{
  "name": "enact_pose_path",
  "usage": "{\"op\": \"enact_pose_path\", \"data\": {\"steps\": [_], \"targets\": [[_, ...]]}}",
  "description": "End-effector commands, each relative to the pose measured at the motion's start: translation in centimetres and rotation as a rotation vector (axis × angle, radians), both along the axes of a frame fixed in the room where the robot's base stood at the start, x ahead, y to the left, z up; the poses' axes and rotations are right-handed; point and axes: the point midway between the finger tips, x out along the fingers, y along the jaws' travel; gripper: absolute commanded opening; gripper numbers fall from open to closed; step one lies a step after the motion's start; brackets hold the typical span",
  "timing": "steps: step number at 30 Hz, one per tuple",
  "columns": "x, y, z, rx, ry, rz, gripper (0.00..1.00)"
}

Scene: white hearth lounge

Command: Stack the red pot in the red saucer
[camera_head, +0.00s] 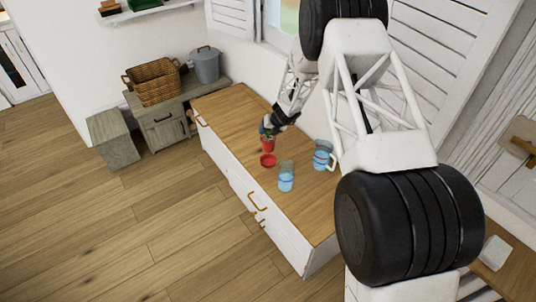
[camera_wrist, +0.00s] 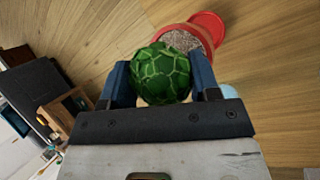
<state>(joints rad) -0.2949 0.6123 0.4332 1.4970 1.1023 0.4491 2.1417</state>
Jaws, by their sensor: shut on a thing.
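The red pot (camera_head: 267,146) is above the wooden counter, under my gripper (camera_head: 267,130). The round red saucer (camera_head: 268,160) lies on the counter just in front of the pot. In the head view the pot appears close behind the saucer's far edge; I cannot tell its exact height. In the wrist view my gripper (camera_wrist: 162,80) is shut on the round green cactus (camera_wrist: 160,73) that grows from the pot. Brown soil (camera_wrist: 182,40) shows beyond it, with red around it; pot and saucer are hard to separate there.
A glass with blue liquid (camera_head: 286,178) stands close to the saucer's right. A blue-filled pitcher (camera_head: 322,155) stands farther right. The counter's left part (camera_head: 225,108) is clear. A wicker basket (camera_head: 153,83) and grey bucket (camera_head: 206,66) stand on a separate grey cabinet.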

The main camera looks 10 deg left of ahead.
Motion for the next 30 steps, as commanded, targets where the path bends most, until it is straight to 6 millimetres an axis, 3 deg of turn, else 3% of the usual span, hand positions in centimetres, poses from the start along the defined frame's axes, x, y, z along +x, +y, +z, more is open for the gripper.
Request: {"op": "enact_pose_path", "data": {"steps": [12,26,30], "targets": [[0.1,0.0,-4.9,-0.001,-0.002,0.0,0.0],[0.0,0.0,-5.6,0.0,0.0,0.001,0.0],[-0.1,0.0,-6.7,-0.002,0.001,0.001,0.0]]}}
